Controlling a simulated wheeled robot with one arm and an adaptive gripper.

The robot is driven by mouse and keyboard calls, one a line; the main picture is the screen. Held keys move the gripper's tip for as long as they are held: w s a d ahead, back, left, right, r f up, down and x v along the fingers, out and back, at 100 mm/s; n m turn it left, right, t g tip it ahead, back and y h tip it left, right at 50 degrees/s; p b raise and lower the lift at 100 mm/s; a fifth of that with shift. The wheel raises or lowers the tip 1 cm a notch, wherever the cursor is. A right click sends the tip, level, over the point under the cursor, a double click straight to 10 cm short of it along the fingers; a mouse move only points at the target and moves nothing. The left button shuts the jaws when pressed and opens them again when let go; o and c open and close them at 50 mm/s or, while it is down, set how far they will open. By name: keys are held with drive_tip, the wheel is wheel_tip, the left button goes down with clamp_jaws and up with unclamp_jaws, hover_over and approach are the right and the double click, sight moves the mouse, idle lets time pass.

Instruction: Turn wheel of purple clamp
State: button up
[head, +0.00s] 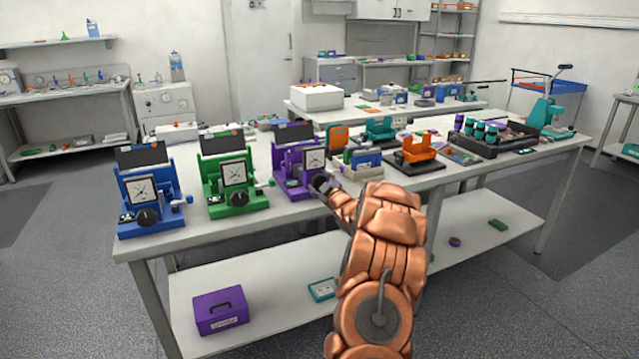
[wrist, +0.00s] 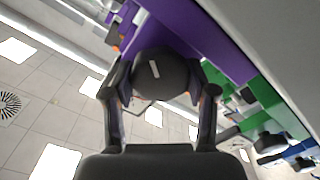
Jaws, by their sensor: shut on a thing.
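The purple clamp (head: 291,158) stands near the front edge of the white table, right of the green clamp, with a square dial on its face. Its wheel is hidden behind my gripper in the head view. In the wrist view the black round wheel (wrist: 160,75), with a pale mark on it, sits between my two fingers, in front of the purple body (wrist: 212,40). My gripper (head: 325,184) reaches the clamp's front from the right; in the wrist view my gripper (wrist: 160,95) is shut on the wheel.
A green clamp (head: 225,172) and a blue clamp (head: 150,190) of the same kind stand to the left. An orange device (head: 415,150) and other devices stand to the right. A purple box (head: 220,312) lies on the lower shelf (head: 270,338).

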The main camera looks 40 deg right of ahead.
drive_tip(key=m+p, duration=0.3)
drive_tip(key=m, duration=0.2)
drive_tip(key=shift+r+m, duration=0.1)
drive_tip(key=shift+m, duration=0.3)
drive_tip(key=m+p, duration=0.2)
drive_tip(key=m, duration=0.3)
drive_tip(key=shift+d, duration=0.1)
drive_tip(key=shift+m, duration=0.3)
drive_tip(key=o, duration=1.2)
drive_tip(key=shift+c, duration=0.2)
drive_tip(key=shift+s, duration=0.1)
drive_tip(key=v, duration=1.2)
